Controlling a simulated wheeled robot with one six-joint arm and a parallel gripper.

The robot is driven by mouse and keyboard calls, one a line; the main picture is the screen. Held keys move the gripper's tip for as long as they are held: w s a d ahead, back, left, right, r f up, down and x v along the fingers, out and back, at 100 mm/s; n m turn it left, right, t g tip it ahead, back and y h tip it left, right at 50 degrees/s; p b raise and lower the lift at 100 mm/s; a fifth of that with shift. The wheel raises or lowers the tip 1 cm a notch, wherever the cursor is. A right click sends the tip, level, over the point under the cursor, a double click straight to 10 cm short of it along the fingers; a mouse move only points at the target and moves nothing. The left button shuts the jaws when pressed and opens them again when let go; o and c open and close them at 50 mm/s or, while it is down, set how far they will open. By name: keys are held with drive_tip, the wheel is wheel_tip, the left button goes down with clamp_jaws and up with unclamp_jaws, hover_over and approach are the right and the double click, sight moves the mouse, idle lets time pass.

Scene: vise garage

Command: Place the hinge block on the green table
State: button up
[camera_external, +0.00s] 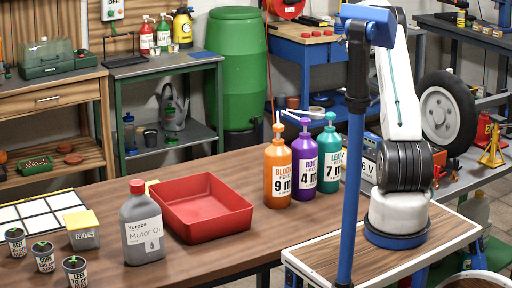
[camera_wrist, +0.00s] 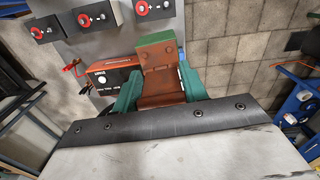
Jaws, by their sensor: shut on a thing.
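In the wrist view, the rust-brown hinge block (camera_wrist: 158,57) has a flat plate with a small round spot and a lower part. My gripper (camera_wrist: 158,92) has teal fingers on both sides of the lower part and is shut on it. In the external view, a bench with a dark green frame (camera_external: 119,123) stands at the back left, probably the green table. Its grey top holds spray bottles. The hinge block and gripper cannot be made out in the external view.
In the wrist view, a pale scratched surface (camera_wrist: 180,157) with a dark bolted edge fills the bottom, and an orange box (camera_wrist: 112,77) lies behind. In the external view, a red tray (camera_external: 207,207), motor oil jug (camera_external: 142,225) and pump bottles (camera_external: 278,172) stand on the wooden table.

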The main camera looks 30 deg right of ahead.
drive_tip(key=s+d, duration=0.3)
drive_tip(key=d, duration=0.1)
wheel_tip(320, 180, down, 23)
drive_tip(key=shift+w+a+r+m, duration=0.15)
drive_tip(key=shift+w+a+m, duration=0.1)
drive_tip(key=shift+m, duration=0.15)
drive_tip(key=o, duration=1.4)
